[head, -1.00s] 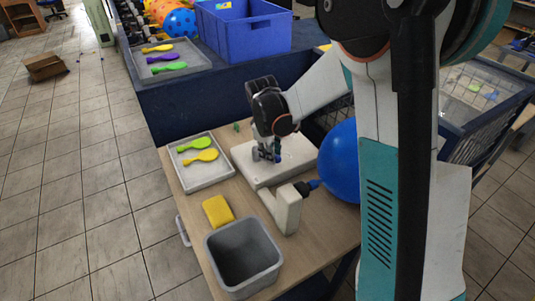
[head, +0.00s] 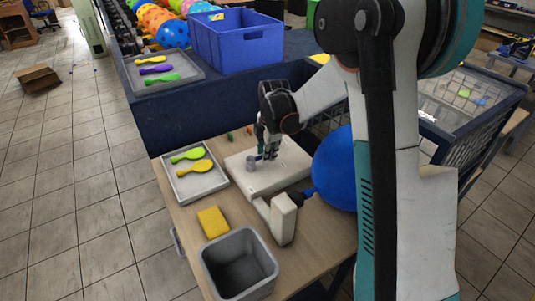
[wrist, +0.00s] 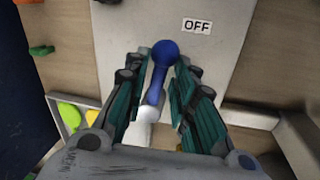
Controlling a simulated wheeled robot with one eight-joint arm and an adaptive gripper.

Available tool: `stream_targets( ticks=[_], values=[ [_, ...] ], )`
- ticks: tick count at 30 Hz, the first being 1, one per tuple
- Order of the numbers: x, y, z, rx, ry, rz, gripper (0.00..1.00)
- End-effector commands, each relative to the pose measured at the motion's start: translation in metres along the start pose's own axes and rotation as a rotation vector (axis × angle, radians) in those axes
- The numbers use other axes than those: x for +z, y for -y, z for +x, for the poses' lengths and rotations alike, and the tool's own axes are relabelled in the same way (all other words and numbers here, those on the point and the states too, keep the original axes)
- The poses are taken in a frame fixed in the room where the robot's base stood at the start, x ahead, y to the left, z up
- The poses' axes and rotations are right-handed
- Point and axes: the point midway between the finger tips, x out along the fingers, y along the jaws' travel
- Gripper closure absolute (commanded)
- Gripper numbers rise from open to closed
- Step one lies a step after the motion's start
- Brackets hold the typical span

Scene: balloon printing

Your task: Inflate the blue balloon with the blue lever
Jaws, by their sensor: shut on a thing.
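The blue lever (wrist: 158,85) with a round knob stands between my fingers in the wrist view, over the pale pump base (wrist: 150,25) with its OFF label. My gripper (wrist: 160,95) is shut on the lever. In the head view, my gripper (head: 267,152) is over the same pale base (head: 290,165), and the lever is mostly hidden by the fingers. The blue balloon (head: 333,170) is large and round at the right of the base, joined to a blue nozzle on the white upright block (head: 283,220). My arm covers its right edge.
A grey tray (head: 215,186) holds a green and a yellow balloon, left of the base. A yellow sponge (head: 213,222) and an open grey bin (head: 262,280) stand at the front. A blue crate (head: 275,42) is behind. Small coloured pieces lie behind the base.

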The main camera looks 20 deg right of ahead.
Motion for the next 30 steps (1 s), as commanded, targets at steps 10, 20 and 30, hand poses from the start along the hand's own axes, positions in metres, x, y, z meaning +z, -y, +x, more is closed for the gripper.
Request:
stream_targets(
  ticks=[10,20,30],
  values=[
    [0.0008,-0.0084,0.0014,0.0,-0.026,-0.133,1.0],
    [0.0005,-0.0097,0.0016,0.001,-0.03,-0.157,1.0],
    [0.0002,-0.0099,0.0015,0.001,-0.03,-0.156,0.67]
  ],
)
